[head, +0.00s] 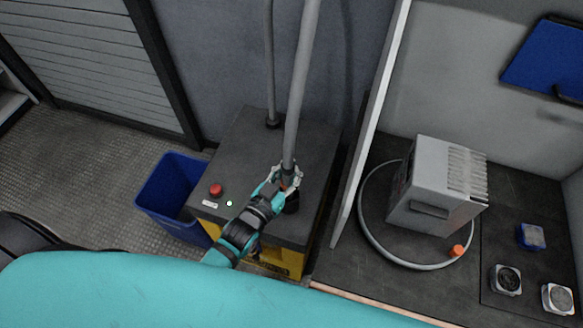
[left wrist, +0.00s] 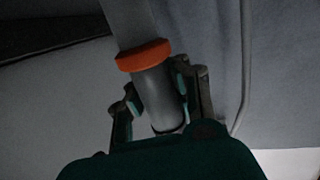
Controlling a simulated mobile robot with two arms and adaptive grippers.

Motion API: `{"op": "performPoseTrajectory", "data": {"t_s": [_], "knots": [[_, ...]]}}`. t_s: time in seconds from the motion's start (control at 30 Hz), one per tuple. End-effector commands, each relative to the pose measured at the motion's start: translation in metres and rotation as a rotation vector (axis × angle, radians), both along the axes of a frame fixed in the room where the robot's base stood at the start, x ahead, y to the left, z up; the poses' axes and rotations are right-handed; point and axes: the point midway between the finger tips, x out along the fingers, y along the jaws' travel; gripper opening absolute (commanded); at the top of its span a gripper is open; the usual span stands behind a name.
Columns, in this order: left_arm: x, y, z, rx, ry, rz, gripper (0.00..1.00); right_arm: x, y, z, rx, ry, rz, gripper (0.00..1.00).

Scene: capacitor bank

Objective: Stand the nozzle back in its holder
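The nozzle (head: 300,85) is a long grey tube that runs up out of the top of the head view. My left gripper (head: 288,180) is around its lower part above the dark cabinet. In the left wrist view the nozzle (left wrist: 155,95) has an orange ring and stands between the two fingers (left wrist: 160,100), which look closed against its sides. A black round piece (head: 292,204), probably the holder, shows partly behind my gripper on the cabinet top. I cannot tell whether the nozzle's lower end is in it. My right gripper is not in view.
The dark cabinet (head: 245,150) carries a red button (head: 216,190) and a thinner upright pipe (head: 270,60). A blue bin (head: 165,185) stands at its left. A pale partition (head: 375,110) separates it from a bench with a grey unit (head: 420,180) and a looped hose (head: 365,225).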

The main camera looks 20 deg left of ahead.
Motion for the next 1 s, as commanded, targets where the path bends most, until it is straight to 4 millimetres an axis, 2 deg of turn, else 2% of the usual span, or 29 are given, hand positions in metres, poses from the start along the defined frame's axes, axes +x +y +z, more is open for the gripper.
{"op": "performPoseTrajectory", "data": {"t_s": [0.17, 0.47, 0.77, 0.87, 1.0], "knots": [[0.0, 0.0, 0.001, -0.001, -0.002, 0.0, 0.0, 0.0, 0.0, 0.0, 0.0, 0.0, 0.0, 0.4], [0.0, 0.0, 0.001, 0.0, -0.001, 0.0, 0.39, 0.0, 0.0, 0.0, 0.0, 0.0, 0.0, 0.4], [-0.002, 0.001, 0.0, 0.001, 0.002, 0.0, 0.41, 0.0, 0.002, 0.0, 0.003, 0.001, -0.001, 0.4], [-0.009, 0.003, 0.0, 0.001, 0.002, 0.0, 0.41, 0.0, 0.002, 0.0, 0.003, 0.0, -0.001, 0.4], [-0.033, 0.009, 0.002, 0.001, 0.004, 0.0, 0.41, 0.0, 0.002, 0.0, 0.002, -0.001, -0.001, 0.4]]}}
